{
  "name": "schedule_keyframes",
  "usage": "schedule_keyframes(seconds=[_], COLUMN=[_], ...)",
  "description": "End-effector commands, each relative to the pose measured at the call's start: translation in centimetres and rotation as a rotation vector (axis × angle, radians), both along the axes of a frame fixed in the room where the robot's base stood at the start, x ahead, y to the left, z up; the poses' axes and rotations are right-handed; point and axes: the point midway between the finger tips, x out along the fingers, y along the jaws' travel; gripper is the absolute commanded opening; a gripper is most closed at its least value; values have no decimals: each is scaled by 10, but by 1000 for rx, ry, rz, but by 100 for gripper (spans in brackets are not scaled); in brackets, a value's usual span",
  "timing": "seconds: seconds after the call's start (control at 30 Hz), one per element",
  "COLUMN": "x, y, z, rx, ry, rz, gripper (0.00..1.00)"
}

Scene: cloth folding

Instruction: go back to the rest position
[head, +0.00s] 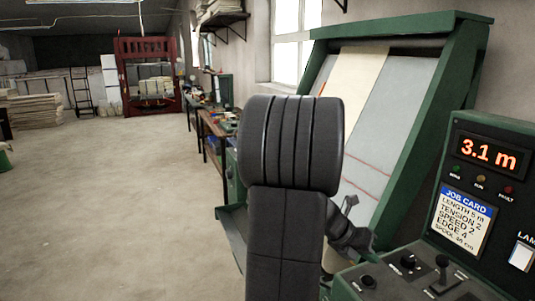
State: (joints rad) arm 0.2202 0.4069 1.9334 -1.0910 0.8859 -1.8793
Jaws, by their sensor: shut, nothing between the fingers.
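My arm rises dark and large in the middle of the head view and hides part of what is behind it. My gripper (350,208) shows only in part, small and dark, just right of my arm. It is shut with nothing held, in front of the lower part of a sloped grey board (395,105). A cream cloth strip (355,75) runs down this board, and its lower part is hidden by my arm.
A green frame (440,95) surrounds the board. At right stands a control console (500,135) reading "3.1 m", with a job card (463,222), a joystick (442,265) and knobs. A workbench (212,125) and red rack (148,75) stand farther back. Open floor (110,210) lies at left.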

Motion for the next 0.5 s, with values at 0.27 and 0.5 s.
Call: schedule_keyframes(seconds=[0.27,0.5], x=[0,0], y=[0,0], z=[-3,3], rx=[0,0], ry=[2,1], rz=[0,1], gripper=[0,0])
